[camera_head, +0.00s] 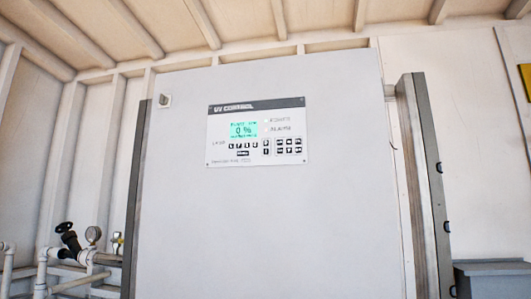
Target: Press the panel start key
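The UV control panel (257,134) is mounted on the upper front of a tall light-grey cabinet (265,225). It has a dark header strip reading "UV CONTROL". A lit cyan display (243,130) shows "0 %". Rows of small dark keys (243,146) sit under the display, with another key block (289,146) at the lower right. The key labels are too small to read, so I cannot tell which one is the start key. My gripper is not in view.
A small latch or knob (165,100) is at the cabinet's upper left. A dark grey box (493,279) is at the lower right. The cabinet front is unobstructed.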

